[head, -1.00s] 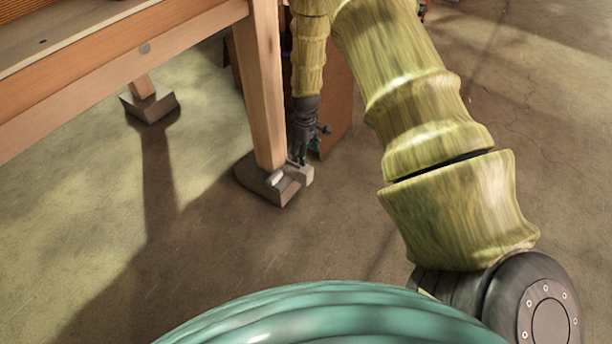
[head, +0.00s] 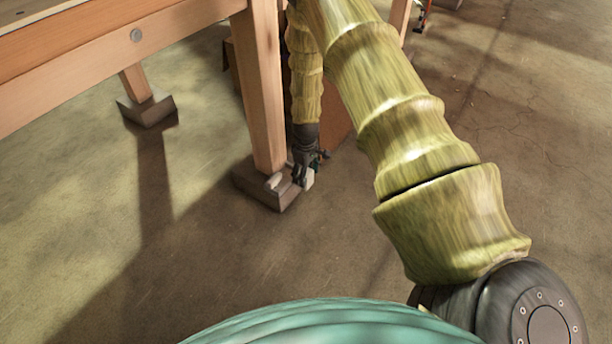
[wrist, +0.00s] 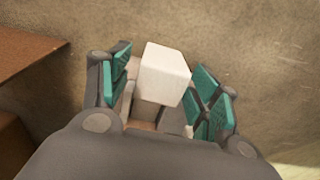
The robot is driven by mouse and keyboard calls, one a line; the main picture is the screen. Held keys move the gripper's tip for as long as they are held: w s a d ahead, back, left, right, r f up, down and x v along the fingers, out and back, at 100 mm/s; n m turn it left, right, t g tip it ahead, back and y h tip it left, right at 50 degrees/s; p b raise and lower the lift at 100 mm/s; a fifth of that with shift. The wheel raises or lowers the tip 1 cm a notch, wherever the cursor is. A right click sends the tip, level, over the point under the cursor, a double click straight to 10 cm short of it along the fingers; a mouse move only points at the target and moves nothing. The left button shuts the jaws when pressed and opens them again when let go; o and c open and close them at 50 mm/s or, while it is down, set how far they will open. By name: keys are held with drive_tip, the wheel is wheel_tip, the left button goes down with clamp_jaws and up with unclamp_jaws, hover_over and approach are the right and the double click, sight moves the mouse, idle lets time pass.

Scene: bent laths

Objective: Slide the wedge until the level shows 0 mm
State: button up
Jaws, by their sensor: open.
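The wedge (wrist: 164,75) is a pale, whitish block; in the wrist view its end lies between the teal pads of my gripper (wrist: 160,90), with a gap on the right side. In the head view the wedge (head: 308,181) shows as a small light piece beside the foot block of the near table leg, partly hidden by my gripper (head: 301,178). My gripper is low near the floor, pointing down, its fingers open on either side of the wedge. No level reading is visible in these views.
The wooden table (head: 110,50) stands at upper left. Its near leg (head: 262,95) rests on a dark foot block (head: 278,196), another leg on a second block (head: 147,108). A brown panel (head: 338,122) stands behind my gripper. The concrete floor around is mostly clear.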

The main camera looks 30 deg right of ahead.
clamp_jaws()
drive_tip(key=shift+w+a+r+p, duration=0.15)
drive_tip(key=shift+w+a+p, duration=0.15)
drive_tip(key=shift+w+p, duration=0.5)
drive_tip(key=shift+w, duration=0.1)
unclamp_jaws()
drive_tip(key=shift+a, duration=0.1)
wheel_tip(320, 180, up, 12)
drive_tip(key=shift+f, duration=0.2)
idle(0.5)
